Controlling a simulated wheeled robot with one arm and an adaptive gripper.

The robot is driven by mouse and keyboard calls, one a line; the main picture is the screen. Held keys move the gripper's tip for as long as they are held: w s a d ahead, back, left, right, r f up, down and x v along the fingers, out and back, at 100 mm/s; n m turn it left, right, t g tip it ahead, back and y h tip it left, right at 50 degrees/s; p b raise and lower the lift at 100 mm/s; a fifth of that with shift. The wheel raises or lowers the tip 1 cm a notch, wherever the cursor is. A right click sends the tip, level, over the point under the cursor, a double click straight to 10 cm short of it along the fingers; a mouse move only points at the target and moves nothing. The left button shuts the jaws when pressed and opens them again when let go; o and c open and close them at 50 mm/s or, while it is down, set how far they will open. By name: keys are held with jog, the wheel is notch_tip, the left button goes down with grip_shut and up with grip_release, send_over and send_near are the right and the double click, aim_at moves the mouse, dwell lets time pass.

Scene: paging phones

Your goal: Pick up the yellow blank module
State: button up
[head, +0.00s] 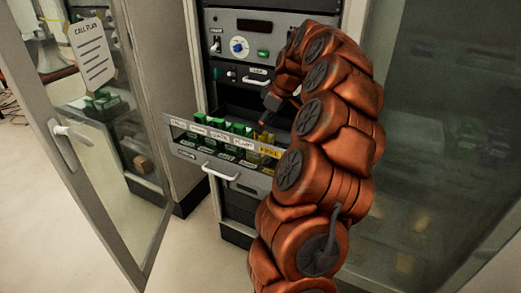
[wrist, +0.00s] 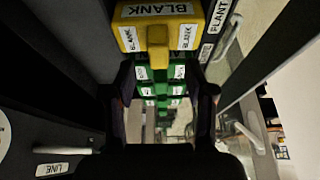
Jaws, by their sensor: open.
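The yellow blank module (wrist: 160,30) shows at the top of the wrist view, with white BLANK labels and a yellow tab facing my gripper. In the head view, yellow modules (head: 268,152) stand at the right end of the open drawer (head: 222,168), partly hidden by my arm. My gripper (wrist: 162,85) is open and empty, its dark fingers either side of the view below the yellow module. In the head view my gripper (head: 270,112) is just above the drawer's right end. I cannot tell whether a finger touches the module.
Several green modules (head: 225,135) fill the drawer left of the yellow ones; green ones (wrist: 152,90) also show between my fingers. The cabinet front (head: 245,45) rises behind. A glass door (head: 100,140) stands open at left; a glass panel (head: 440,130) is at right.

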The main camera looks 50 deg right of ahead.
jog(key=shift+p+x, duration=0.8)
jog(key=shift+x, duration=1.45)
jog(key=shift+s+d, duration=0.1)
grip_shut()
